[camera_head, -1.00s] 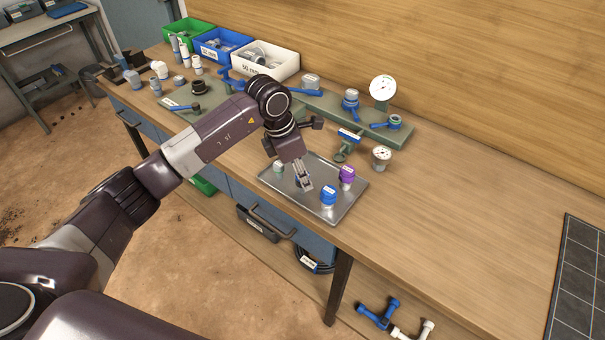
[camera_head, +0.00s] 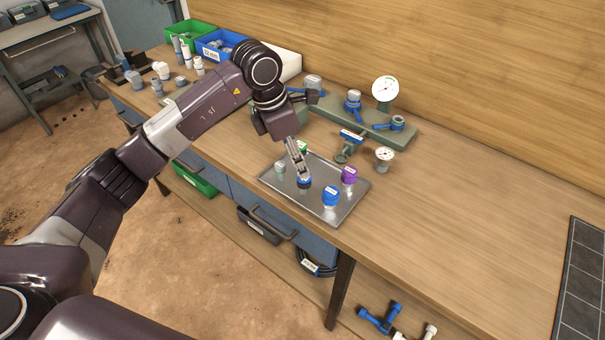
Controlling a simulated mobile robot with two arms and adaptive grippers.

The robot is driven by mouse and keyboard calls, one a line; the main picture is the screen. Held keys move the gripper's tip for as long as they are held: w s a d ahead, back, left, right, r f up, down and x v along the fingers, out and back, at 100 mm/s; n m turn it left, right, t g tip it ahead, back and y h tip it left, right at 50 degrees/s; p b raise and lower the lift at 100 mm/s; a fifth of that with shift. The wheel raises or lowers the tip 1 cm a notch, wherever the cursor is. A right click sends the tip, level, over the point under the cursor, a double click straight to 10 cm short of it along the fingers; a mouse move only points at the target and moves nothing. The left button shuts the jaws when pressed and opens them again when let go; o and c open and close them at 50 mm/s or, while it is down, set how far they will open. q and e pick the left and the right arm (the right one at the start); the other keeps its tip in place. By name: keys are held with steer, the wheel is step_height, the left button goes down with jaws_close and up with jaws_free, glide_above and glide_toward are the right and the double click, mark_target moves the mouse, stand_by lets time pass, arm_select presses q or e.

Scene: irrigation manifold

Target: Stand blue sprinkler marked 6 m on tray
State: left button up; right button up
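The metal tray (camera_head: 345,211) lies on the workbench. A blue-topped sprinkler (camera_head: 330,196) stands upright near its front right. Another piece, blue and dark (camera_head: 304,184), is on the tray directly under my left gripper (camera_head: 303,174) and partly hidden by it. The fingertips are at or just above its top; I cannot tell whether they touch it or how far apart they are. A purple-topped sprinkler (camera_head: 349,175), a grey-green one (camera_head: 280,168) and a green one (camera_head: 302,146) also stand there. The markings are too small to read. My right gripper is out of view.
A green manifold with blue valves (camera_head: 352,104) and a white gauge (camera_head: 385,89) stands behind the tray. A small gauge (camera_head: 384,156) stands right of it. Bins (camera_head: 215,45) and grey fittings are at the far left.

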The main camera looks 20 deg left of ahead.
arm_select(q)
steer(key=v, duration=0.5)
steer(key=shift+r+b, duration=0.2)
steer(key=shift+b, duration=0.15)
